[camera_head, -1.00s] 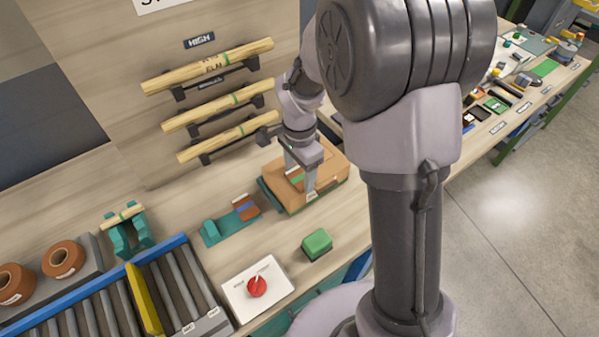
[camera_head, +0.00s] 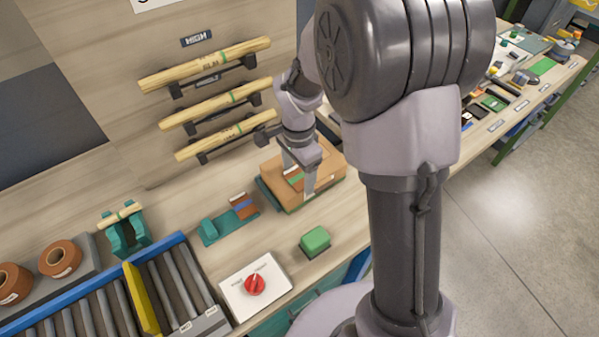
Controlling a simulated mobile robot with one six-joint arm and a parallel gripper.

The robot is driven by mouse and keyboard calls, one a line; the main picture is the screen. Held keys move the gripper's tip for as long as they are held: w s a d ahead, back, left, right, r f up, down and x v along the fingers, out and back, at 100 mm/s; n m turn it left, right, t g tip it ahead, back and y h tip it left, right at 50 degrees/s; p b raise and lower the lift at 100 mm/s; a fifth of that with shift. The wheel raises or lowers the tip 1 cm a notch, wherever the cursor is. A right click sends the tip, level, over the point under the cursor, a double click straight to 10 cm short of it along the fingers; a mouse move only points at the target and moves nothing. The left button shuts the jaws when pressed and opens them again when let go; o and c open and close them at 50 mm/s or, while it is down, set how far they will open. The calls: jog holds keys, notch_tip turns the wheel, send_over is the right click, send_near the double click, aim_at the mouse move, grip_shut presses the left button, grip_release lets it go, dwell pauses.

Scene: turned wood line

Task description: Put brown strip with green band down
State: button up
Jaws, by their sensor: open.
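The brown strip with a green band (camera_head: 293,180) lies on top of the wooden block (camera_head: 325,177), between the fingers of my gripper (camera_head: 299,182). My gripper points down over the block and is open, with a finger on either side of the strip. Part of the strip is hidden by the fingers. The block sits on a dark green base on the bench.
A teal holder (camera_head: 209,231) with a brown and blue-banded strip (camera_head: 243,206) stands left of the block. A green box (camera_head: 315,241), a red knob panel (camera_head: 255,286) and a roller conveyor (camera_head: 165,290) are in front. Dowels (camera_head: 210,104) rest on wall brackets behind.

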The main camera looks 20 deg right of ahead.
aim_at(297, 177)
notch_tip(297, 177, up, 12)
jog(key=p, duration=0.5)
jog(key=s+a+r+n+t+y, duration=0.15)
jog(key=s+r+n, duration=0.25)
jog(key=s+r, duration=0.4)
jog(key=s+a+r+n+t, duration=0.2)
jog(key=s+r+n+t, duration=0.25)
jog(key=s, duration=0.55)
notch_tip(297, 177, down, 6)
jog(key=n+b, duration=0.1)
jog(key=b, duration=0.5)
jog(key=shift+s+a+f, duration=0.25)
jog(key=shift+y, duration=0.25)
